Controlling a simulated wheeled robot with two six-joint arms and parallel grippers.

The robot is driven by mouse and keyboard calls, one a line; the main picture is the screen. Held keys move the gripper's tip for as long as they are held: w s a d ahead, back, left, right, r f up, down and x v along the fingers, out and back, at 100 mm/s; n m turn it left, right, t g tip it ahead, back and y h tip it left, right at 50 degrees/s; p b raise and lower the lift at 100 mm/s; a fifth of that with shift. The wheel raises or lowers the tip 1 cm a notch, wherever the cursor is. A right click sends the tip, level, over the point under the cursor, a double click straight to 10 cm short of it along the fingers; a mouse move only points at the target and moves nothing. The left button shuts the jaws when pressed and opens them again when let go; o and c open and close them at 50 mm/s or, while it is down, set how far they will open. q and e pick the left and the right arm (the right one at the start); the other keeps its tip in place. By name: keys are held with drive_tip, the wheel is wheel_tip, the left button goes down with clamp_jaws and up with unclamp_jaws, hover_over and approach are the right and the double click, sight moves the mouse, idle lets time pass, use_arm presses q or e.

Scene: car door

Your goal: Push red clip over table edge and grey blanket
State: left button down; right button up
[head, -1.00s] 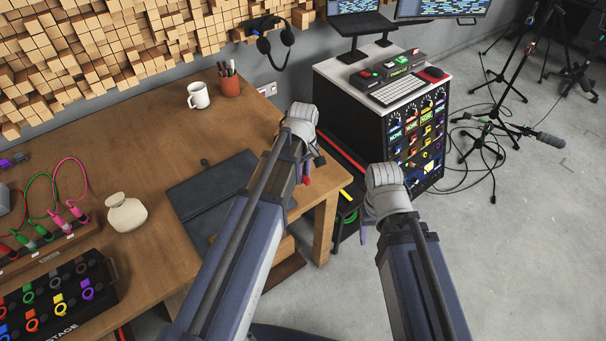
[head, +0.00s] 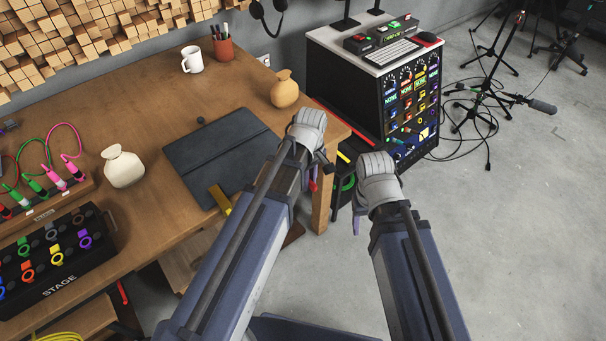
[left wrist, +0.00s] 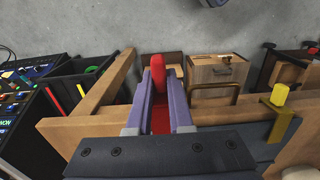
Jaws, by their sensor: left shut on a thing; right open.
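The red clip (left wrist: 157,66) is held between the purple fingers of my left gripper (left wrist: 158,95) in the left wrist view. In the head view a bit of red (head: 313,186) shows below my left gripper (head: 320,172), near the table's right front corner. The dark grey blanket (head: 225,145) lies flat on the wooden table (head: 150,215), left of that gripper. Its part at the table edge is partly hidden by my arm. The clip appears apart from the blanket. My right gripper (head: 357,218) is open and empty, right of the table over the floor.
A yellow clip (head: 219,199) sits at the blanket's front edge; it also shows in the left wrist view (left wrist: 279,95).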

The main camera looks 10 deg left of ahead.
use_arm(q)
drive_tip(key=f+b, duration=0.1)
drive_tip(key=s+d+f+b, duration=0.1)
drive_tip(key=f, duration=0.1)
drive_tip(key=s+d+f+b, duration=0.1)
drive_tip(key=shift+d+f, duration=0.15)
drive_tip(key=shift+f, duration=0.15)
use_arm(e)
wheel_tip(320, 180, down, 4)
drive_tip(key=shift+f, duration=0.25)
use_arm(q)
drive_tip(key=w+a, duration=0.7)
drive_tip(key=a, duration=0.2)
idle(0.9)
drive_tip(key=shift+w+a, duration=0.1)
drive_tip(key=c, duration=0.7)
unclamp_jaws()
drive_tip(key=shift+c, duration=0.2)
drive_tip(key=shift+r, duration=0.15)
use_arm(e)
drive_tip(key=shift+r, duration=0.1)
